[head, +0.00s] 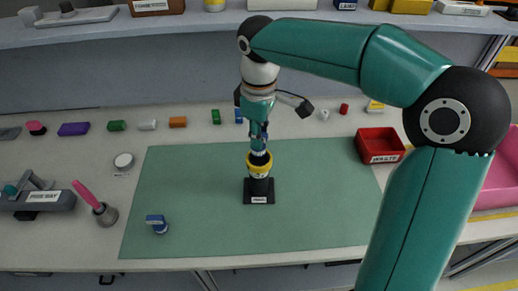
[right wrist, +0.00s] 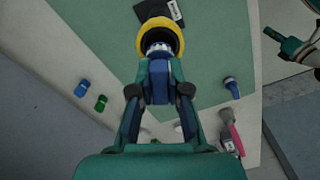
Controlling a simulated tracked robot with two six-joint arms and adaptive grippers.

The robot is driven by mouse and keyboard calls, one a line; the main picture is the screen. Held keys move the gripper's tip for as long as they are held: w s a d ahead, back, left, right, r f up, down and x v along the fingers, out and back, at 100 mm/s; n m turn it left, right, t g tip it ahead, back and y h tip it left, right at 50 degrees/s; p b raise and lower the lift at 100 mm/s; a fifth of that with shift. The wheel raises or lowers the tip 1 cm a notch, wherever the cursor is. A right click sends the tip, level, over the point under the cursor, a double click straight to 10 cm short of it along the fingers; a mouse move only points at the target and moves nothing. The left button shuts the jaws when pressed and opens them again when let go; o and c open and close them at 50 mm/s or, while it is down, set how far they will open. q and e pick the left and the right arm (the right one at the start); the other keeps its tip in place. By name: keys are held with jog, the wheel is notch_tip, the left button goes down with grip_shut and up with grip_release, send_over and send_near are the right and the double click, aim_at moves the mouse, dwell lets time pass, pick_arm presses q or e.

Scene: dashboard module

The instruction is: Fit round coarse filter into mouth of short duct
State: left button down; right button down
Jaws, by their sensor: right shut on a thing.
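The short duct is a black upright tube with a yellow rim (head: 259,165) on a black labelled base (head: 258,198), standing on the green mat. My right gripper (head: 258,140) points down above it, shut on a small blue-and-white piece, which I take for the round coarse filter (right wrist: 158,70). In the right wrist view the filter's pale lower end lies over or within the yellow ring (right wrist: 178,27) of the duct mouth. Whether it touches or is seated I cannot tell. The gripper hides part of it. My left gripper is not in the head view.
A pink-handled tool (head: 98,205) and a white disc (head: 123,160) lie left of the mat. A red bin (head: 380,145) stands at right. Small coloured blocks line the back. The mat around the duct is clear.

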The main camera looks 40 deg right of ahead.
jog(key=shift+f, duration=2.25)
jog(key=shift+f, duration=0.15)
jog(key=c, duration=1.1)
grip_release()
jog(key=shift+c, duration=0.2)
notch_tip(320, 180, up, 12)
jog(key=shift+r+p, duration=0.2)
jog(key=shift+p, duration=0.2)
